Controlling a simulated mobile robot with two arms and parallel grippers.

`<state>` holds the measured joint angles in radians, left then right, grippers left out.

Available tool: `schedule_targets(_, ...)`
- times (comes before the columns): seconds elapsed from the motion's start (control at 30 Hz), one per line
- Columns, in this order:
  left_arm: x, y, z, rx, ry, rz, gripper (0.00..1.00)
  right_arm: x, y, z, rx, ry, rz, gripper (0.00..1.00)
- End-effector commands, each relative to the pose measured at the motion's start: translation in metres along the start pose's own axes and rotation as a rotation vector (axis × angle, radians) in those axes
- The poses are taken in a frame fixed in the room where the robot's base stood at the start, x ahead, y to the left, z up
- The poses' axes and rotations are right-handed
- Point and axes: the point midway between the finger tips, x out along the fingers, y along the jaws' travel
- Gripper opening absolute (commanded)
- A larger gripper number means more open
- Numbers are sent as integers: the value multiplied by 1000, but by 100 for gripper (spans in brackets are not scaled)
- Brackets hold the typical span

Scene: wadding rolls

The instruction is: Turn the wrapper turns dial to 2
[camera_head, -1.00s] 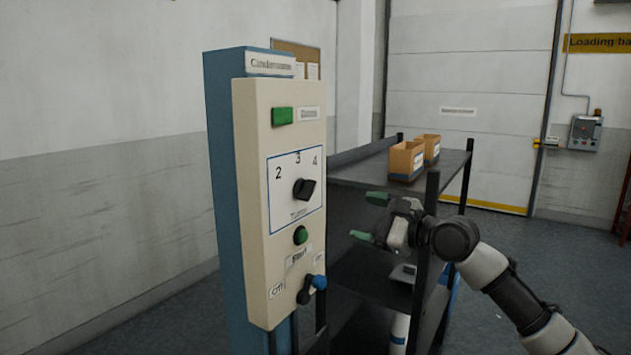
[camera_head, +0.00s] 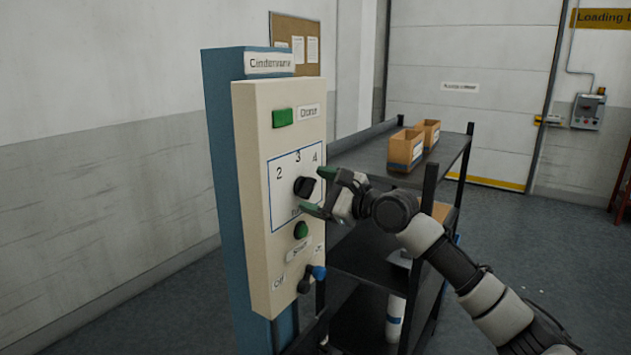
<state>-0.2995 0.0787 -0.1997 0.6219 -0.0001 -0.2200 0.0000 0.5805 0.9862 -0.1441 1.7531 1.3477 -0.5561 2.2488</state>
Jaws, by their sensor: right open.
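The turns dial is a black knob (camera_head: 303,187) on the cream control panel (camera_head: 252,215), inside a blue-outlined square marked 2, 3 and 4. The knob's exact pointing is hard to tell now. My right gripper (camera_head: 323,191) has green fingertips, one above the other, and is open at the dial's right side. The upper fingertip is near the 4 mark and the lower one covers part of the label under the knob. I cannot tell whether either finger touches the knob. My left gripper is not in view.
Below the dial are a green button (camera_head: 301,230) and an on/off switch with a blue-tipped lever (camera_head: 318,272). A green light (camera_head: 282,117) sits above. A dark shelf rack (camera_head: 375,167) with cardboard boxes (camera_head: 405,150) stands close behind my right arm.

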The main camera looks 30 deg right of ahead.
Motion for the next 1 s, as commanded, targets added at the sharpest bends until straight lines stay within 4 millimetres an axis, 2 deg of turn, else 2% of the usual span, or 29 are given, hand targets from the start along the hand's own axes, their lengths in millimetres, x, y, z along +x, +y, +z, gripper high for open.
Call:
schedule_targets(0.1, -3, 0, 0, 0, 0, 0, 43, 6, 0, 1, 0, 0, 0, 77)
schedule_targets(0.37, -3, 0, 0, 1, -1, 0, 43, 7, 1, 0, -1, 1, 1, 77)
schedule_targets(0.47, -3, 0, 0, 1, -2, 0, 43, 7, 1, 0, -1, 1, 1, 64)
schedule_targets(0.7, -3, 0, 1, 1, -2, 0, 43, 7, 1, 0, -1, 1, 1, 28)
schedule_targets(1.0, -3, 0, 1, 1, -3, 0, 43, 7, 1, 0, -35, 1, 2, 27)
